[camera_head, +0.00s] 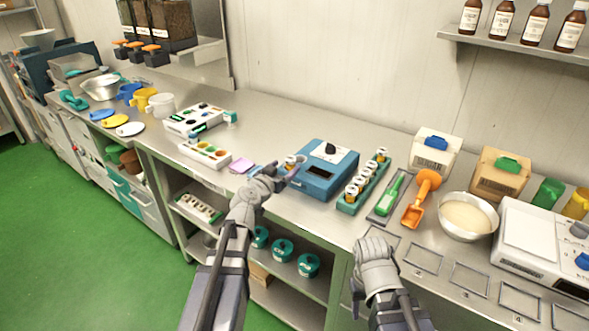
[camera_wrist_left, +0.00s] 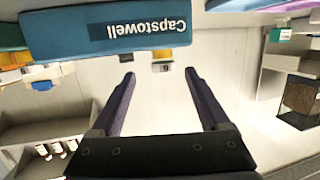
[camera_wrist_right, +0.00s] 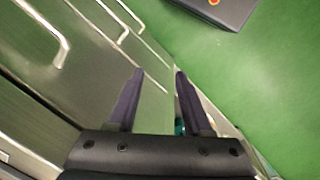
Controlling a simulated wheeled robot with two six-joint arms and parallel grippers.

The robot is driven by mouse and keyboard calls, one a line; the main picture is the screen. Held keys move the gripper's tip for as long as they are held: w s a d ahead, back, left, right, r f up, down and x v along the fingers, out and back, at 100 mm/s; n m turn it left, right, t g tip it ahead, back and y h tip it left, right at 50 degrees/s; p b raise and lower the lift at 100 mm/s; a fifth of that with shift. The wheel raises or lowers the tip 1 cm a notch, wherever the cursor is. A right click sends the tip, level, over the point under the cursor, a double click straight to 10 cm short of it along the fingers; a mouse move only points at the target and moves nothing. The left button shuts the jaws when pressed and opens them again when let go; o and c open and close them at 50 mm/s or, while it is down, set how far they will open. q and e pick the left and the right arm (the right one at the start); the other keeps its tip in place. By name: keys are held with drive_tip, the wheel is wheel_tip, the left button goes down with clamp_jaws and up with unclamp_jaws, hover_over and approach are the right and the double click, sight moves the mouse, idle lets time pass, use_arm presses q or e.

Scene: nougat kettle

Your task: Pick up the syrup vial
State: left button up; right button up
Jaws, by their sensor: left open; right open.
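Small vials with pale caps and amber bands stand upright in a teal rack (camera_head: 349,207) right of the blue machine (camera_head: 324,172); I cannot tell which is the syrup vial. A similar small capped item (camera_head: 291,161) shows at the machine's left side, partly behind my left gripper. My left gripper (camera_head: 283,174) is open over the bench by the machine, with nothing visibly held. In the left wrist view its spread fingers (camera_wrist_left: 159,80) are below the machine's "Capstowell" label (camera_wrist_left: 140,33). My right gripper (camera_head: 372,246) is open and empty at the bench's front edge; its fingers (camera_wrist_right: 159,72) face drawers and floor.
A green scoop (camera_head: 388,196), an orange scoop (camera_head: 420,198), a metal bowl (camera_head: 467,216) and a white scale (camera_head: 540,238) occupy the right side. A pink pad (camera_head: 241,165) and a cream tray (camera_head: 204,153) lie left of my left gripper. Bottles line the wall shelf (camera_head: 515,44).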

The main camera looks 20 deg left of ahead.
sight(288, 164)
use_arm(q)
drive_tip(key=x, duration=0.2)
drive_tip(key=b+x, duration=0.1)
drive_tip(key=x, duration=0.2)
drive_tip(key=shift+w+a+f, duration=0.2)
drive_tip(key=shift+w+f, duration=0.15)
drive_tip(key=shift+f, duration=0.05)
drive_tip(key=shift+w, duration=0.3)
clamp_jaws()
